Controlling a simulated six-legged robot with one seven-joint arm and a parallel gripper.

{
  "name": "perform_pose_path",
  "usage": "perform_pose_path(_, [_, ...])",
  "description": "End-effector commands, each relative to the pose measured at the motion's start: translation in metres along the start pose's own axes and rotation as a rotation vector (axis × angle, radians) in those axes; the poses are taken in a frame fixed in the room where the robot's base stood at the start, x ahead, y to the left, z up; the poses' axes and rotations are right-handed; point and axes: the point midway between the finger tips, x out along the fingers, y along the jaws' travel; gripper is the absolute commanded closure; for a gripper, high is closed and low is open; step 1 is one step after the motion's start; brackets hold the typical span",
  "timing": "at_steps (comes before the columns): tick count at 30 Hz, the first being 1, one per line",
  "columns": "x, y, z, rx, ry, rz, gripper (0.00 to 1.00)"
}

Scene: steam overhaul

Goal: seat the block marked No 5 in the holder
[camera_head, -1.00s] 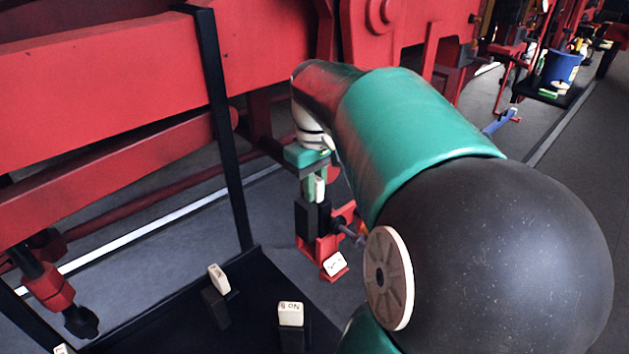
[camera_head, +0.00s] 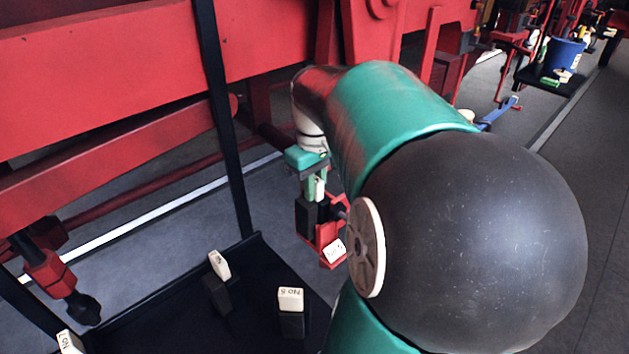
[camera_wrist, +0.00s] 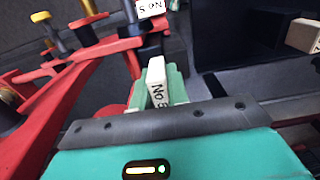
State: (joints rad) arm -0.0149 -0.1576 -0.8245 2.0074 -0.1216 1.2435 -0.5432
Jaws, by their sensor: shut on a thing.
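My gripper (camera_wrist: 158,88) is shut on a cream block (camera_wrist: 156,72) marked "No" with a figure partly hidden, perhaps 5. In the head view my gripper (camera_head: 314,186) points down, with the block (camera_head: 320,188) pale between its fingers. The red holder (camera_head: 326,232) stands just below and right of the gripper, with a white "No 5" label (camera_head: 334,250) at its foot. In the wrist view the holder (camera_wrist: 132,62) lies beyond the block, and the label (camera_wrist: 150,8) is at the top edge. The block appears apart from the holder; its seat is not clearly visible.
A black tray (camera_head: 180,318) at lower left carries several cream blocks, including one (camera_head: 290,298) near its right side and one (camera_head: 219,264) near its back. A black post (camera_head: 225,120) rises from the tray's back. Red machine beams (camera_head: 100,70) stand behind. Grey floor lies between.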

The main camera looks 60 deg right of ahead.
Motion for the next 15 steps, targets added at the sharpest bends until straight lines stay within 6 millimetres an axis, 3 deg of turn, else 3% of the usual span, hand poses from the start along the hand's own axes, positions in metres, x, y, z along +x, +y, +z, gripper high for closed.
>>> perform_pose_path(15, [0.017, 0.0, 0.0, 0.002, 0.001, 0.0, 1.0])
